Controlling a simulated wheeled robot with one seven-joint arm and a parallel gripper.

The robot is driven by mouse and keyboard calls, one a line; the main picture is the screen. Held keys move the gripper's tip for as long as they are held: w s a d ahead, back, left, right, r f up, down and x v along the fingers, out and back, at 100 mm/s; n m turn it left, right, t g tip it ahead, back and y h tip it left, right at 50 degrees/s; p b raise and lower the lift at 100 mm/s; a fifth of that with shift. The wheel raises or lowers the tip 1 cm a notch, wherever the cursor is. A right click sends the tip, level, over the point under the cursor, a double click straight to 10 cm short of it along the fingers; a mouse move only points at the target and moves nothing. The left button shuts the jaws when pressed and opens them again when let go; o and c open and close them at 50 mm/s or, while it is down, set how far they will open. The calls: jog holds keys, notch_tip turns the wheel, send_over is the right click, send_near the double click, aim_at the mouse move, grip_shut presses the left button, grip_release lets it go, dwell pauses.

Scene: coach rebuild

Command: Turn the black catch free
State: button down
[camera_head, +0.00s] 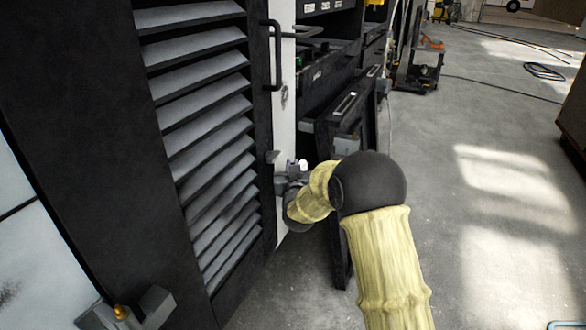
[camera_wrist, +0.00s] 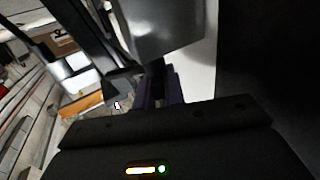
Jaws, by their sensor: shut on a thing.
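A black louvred door (camera_head: 258,120) stands upright at the left of the head view. My gripper (camera_head: 284,172) is at the door's right edge, below the bar handle. A small dark piece (camera_head: 272,157), which looks like part of the black catch, sticks out beside the gripper. In the wrist view my gripper's purple-grey fingers (camera_wrist: 160,92) are closed around a narrow black part, the black catch (camera_wrist: 157,75). Most of the catch is hidden by the fingers, and its exact turn angle cannot be told.
A black bar handle (camera_head: 277,55) juts from the door above my gripper. Black shelving with an open drawer (camera_head: 345,110) stands close behind, right of a white strip (camera_head: 284,95). A grey latch block (camera_head: 150,305) is at lower left. Grey floor (camera_head: 480,200) at right is mostly clear.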

jog(key=shift+m+h, duration=0.6)
jog(key=shift+h, duration=0.3)
jog(key=c, duration=1.5)
grip_release()
jog(key=shift+s, duration=0.1)
jog(key=s+p, duration=0.1)
jog(key=s, duration=0.4)
jog(key=s+p, duration=0.1)
jog(key=s, duration=0.5)
jog(key=s+p, duration=0.1)
jog(key=s, duration=0.5)
jog(key=shift+s+d+p, duration=0.15)
jog(key=shift+d+p, duration=0.15)
jog(key=shift+d, duration=0.05)
